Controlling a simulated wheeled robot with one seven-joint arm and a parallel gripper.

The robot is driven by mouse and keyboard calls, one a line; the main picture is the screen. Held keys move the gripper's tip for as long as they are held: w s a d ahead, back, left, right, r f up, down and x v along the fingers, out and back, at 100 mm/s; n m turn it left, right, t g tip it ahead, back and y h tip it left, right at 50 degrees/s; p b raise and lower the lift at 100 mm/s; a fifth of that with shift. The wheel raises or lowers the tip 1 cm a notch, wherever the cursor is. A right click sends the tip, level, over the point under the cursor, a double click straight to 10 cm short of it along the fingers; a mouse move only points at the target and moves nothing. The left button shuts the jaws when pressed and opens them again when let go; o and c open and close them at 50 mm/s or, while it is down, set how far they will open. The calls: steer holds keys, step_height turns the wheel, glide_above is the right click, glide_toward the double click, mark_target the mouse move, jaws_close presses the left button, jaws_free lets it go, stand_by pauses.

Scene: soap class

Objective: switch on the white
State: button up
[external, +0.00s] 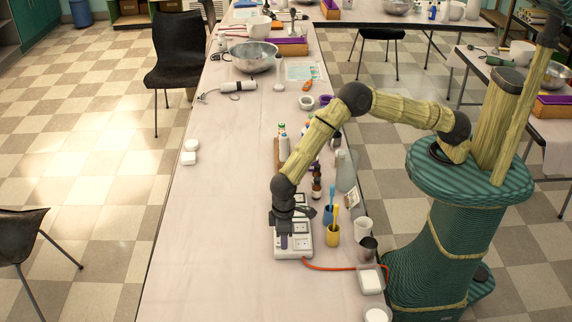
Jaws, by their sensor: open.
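A white box-like unit (294,252) with grey-edged square panels lies near the right edge of the long table. An orange cord (330,268) runs from it to the right. My gripper (288,232) points down over this unit, open, with nothing seen between its fingers. The gripper hides part of the unit's top. I cannot tell whether the fingers touch it, nor which part is a switch or how it is set.
Right of the unit stand a yellow cup (333,236), a blue cup (328,214), a white mug (363,230) and a metal cup (367,250). Bottles (284,143) stand behind. A white block (370,281) lies at front right. The table's left side is mostly clear.

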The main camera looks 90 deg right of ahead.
steer(key=shift+f, duration=0.65)
